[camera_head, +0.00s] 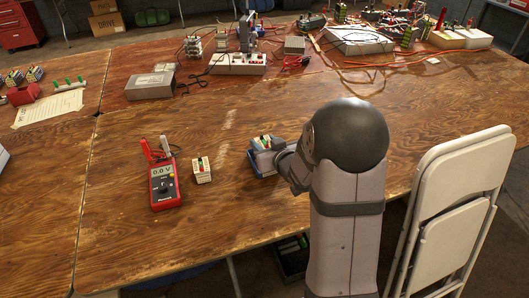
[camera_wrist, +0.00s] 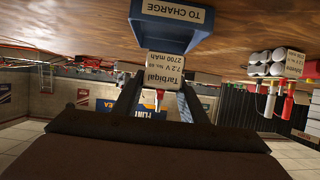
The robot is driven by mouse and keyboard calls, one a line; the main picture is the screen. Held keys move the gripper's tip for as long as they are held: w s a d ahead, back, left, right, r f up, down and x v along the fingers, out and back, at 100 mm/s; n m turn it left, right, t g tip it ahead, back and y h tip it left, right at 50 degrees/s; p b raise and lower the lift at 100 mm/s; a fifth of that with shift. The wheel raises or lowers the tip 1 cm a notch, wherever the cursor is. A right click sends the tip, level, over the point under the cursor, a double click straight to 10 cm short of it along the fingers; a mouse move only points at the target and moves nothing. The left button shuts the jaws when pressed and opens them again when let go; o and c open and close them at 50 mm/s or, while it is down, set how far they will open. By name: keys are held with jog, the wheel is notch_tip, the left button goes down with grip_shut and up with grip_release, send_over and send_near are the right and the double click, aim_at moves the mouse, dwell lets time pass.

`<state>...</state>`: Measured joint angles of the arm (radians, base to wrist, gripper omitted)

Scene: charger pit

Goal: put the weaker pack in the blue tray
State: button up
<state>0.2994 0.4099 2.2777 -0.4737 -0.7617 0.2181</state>
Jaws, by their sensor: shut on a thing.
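My gripper (camera_wrist: 160,98) is shut on a pale battery pack (camera_wrist: 163,70) labelled "Tarbiqal 7.2 V 2700 mAh". The blue tray (camera_wrist: 172,35), marked "TO CHARGE", is right at this pack in the wrist view. In the head view, the held pack (camera_head: 266,141) shows at the top of the blue tray (camera_head: 263,166); I cannot tell whether it touches the tray's floor. My arm hides the gripper's fingers there. A second pack (camera_head: 201,169) stands on the table left of the tray; it also shows in the wrist view (camera_wrist: 293,64).
A red multimeter (camera_head: 165,184) reading 0.0 V lies left of the second pack. A grey metal box (camera_head: 150,86), a power strip (camera_head: 237,65) and cluttered wires stand along the back. A white folding chair (camera_head: 451,190) is at right. The table's front left is clear.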

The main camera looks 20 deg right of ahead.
jog(key=shift+f, duration=1.7)
jog(key=shift+f+b, duration=0.2)
jog(key=shift+b, duration=0.2)
jog(key=o, duration=1.4)
jog(key=shift+r, duration=0.2)
jog(key=v, duration=0.7)
jog(key=shift+s+r, duration=0.1)
jog(key=shift+s, duration=0.15)
jog(key=p, duration=0.3)
jog(key=shift+s+r, duration=0.1)
jog(key=shift+r, duration=0.1)
